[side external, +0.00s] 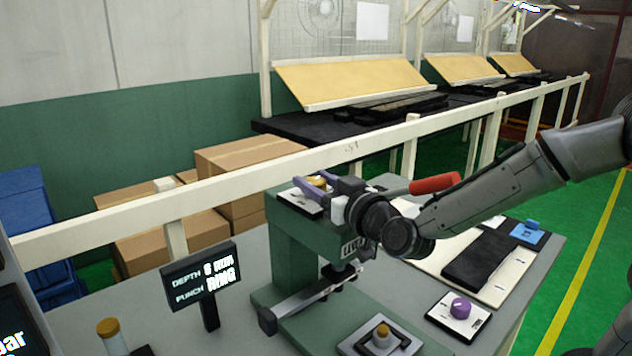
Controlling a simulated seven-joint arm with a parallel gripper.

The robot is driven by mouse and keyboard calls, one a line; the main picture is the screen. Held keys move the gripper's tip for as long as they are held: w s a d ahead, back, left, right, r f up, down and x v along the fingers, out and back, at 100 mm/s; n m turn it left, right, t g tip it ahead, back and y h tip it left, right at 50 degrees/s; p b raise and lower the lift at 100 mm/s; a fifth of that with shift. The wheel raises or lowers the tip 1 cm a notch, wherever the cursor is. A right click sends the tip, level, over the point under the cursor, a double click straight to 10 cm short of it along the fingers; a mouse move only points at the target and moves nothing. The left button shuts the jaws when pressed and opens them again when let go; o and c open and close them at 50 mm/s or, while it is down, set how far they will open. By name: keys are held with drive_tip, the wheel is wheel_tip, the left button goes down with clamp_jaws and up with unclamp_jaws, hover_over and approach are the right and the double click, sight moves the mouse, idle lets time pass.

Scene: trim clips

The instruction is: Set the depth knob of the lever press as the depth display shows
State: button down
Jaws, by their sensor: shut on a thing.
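The green lever press (288,232) stands on the grey bench, with a red lever handle (435,183) rising to its right. A brass-coloured knob (317,181) sits on a white plate on top of the press. My gripper (315,185) has purple fingers on either side of this knob and is shut on it, with the wrist to the right. The fingers partly hide the knob and any markings beside it. The depth display (201,276) stands left of the press. It shows a DEPTH line with a blurred digit, perhaps 6 or 8, and a PUNCH line reading RING.
A purple knob (460,308) on a white plate and a brass-topped part (382,335) on a grey plate sit at the front right. A dark tray (488,262) and a blue block (532,226) lie behind. A cream rail (330,157) runs behind the bench.

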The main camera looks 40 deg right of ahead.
drive_tip(key=shift+r+y, duration=0.1)
drive_tip(key=shift+y, duration=0.3)
drive_tip(key=shift+d+n+y, duration=0.1)
drive_tip(key=shift+n+y, duration=0.2)
drive_tip(key=shift+n, duration=0.1)
drive_tip(key=shift+n+y, duration=0.9)
drive_tip(key=shift+y, duration=0.5)
drive_tip(key=shift+c, duration=1.4)
unclamp_jaws()
drive_tip(key=s+d, duration=0.1)
drive_tip(key=s, duration=1.2)
drive_tip(key=shift+s+d, duration=0.15)
drive_tip(key=shift+s, duration=0.25)
